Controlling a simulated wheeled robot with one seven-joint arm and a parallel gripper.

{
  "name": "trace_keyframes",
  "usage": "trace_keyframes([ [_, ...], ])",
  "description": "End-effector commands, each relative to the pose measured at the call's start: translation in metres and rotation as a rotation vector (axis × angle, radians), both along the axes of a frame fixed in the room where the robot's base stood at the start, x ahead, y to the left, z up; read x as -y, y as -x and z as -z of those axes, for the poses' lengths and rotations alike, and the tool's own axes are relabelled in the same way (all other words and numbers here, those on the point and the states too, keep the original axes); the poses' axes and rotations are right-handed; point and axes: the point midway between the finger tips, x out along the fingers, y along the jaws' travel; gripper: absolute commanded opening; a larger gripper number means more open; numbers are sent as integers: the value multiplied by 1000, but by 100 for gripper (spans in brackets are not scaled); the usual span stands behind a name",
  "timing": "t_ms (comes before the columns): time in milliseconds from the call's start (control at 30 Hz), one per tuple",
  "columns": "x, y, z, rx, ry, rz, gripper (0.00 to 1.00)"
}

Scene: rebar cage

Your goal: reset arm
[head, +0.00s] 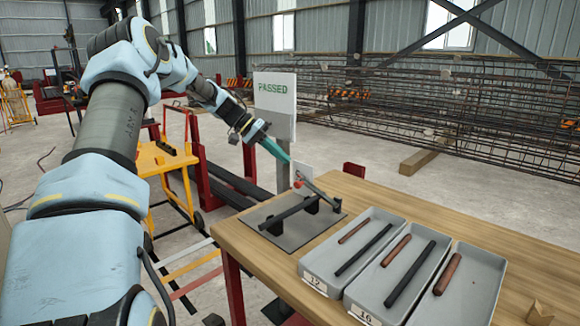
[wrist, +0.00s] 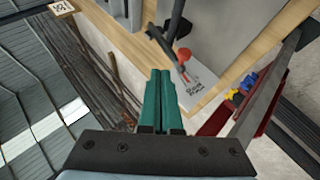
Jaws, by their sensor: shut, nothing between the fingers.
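My arm reaches out from the left over the far left part of the wooden table in the head view. My gripper (head: 284,157) has teal fingers and is shut and empty. It hovers beside a grey plate (head: 286,237) that carries a dark bar (head: 287,213) on black supports and a rod with a red knob (head: 297,184). In the wrist view the two teal fingers of my gripper (wrist: 161,76) lie side by side. The red knob (wrist: 184,54) shows just beyond their tips, with no clear contact.
Grey trays (head: 331,255) with dark and rusty bars line the wooden table (head: 252,245). A "PASSED" sign (head: 275,104) stands behind my gripper. A yellow cart (head: 163,158) is at left. Long rebar cages (head: 440,100) fill the back. Open floor lies between the table and the cages.

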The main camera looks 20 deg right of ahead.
Motion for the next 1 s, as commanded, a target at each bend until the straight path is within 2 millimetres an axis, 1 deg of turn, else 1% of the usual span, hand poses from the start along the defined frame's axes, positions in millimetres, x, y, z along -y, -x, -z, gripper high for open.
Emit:
trace_keyframes([
  [33,-8,-6,-1,2,2,-1,0],
  [200,-34,-20,-15,3,1,1,0],
  [333,-46,-28,-23,2,1,1,0],
  [467,-53,-30,-27,0,-4,1,0],
  [567,-55,-23,-24,-3,-52,-15,0],
  [667,-62,-3,-13,-8,-160,-62,0],
  [767,-80,26,2,-3,-305,-138,0],
  [867,-108,57,16,15,-446,-233,0],
  [967,-142,91,27,43,-565,-331,0],
  [1000,-156,106,30,54,-607,-368,0],
])
